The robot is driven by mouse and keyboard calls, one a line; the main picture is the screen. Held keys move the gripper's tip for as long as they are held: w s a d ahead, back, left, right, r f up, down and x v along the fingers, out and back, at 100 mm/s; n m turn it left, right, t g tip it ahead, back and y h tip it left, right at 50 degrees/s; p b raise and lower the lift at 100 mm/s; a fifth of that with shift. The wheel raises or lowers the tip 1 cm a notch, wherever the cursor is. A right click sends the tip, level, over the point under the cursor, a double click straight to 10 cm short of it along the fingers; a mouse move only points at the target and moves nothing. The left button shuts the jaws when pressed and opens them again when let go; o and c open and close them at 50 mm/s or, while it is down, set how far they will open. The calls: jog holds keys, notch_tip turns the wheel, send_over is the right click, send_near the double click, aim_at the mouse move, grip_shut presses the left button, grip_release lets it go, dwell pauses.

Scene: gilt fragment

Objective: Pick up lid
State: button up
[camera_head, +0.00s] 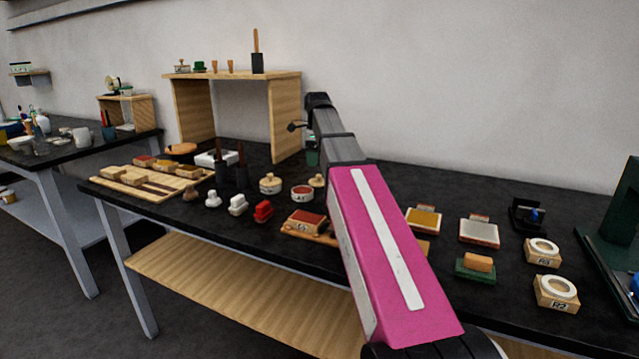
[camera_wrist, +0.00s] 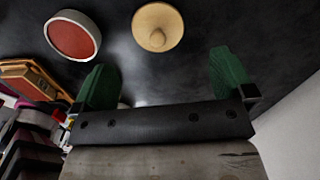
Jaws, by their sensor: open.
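The lid, a round tan disc with a knob (camera_wrist: 157,28), lies on the dark table at the top middle of the wrist view. In the head view the lid (camera_head: 318,181) sits just behind and right of an open white pot with a red top surface (camera_head: 302,194); the pot also shows at the upper left of the wrist view (camera_wrist: 72,38). My gripper (camera_wrist: 162,64) is open and empty, its green fingers spread wide, with the lid beyond the gap between them. In the head view my arm hides much of the gripper.
A second pot with a tan lid (camera_head: 270,185) stands left of the open pot. Dark holders (camera_head: 232,172), small stamps (camera_head: 263,211) and a red-topped block (camera_head: 305,222) crowd the left and front. A wooden shelf (camera_head: 196,112) stands behind. Bare table surrounds the lid in the wrist view.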

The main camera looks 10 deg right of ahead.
aim_at(317, 177)
jog(key=f, duration=0.8)
jog(key=shift+s+f, duration=0.15)
jog(key=shift+s, duration=0.1)
jog(key=shift+c, duration=0.3)
jog(key=c, duration=0.8)
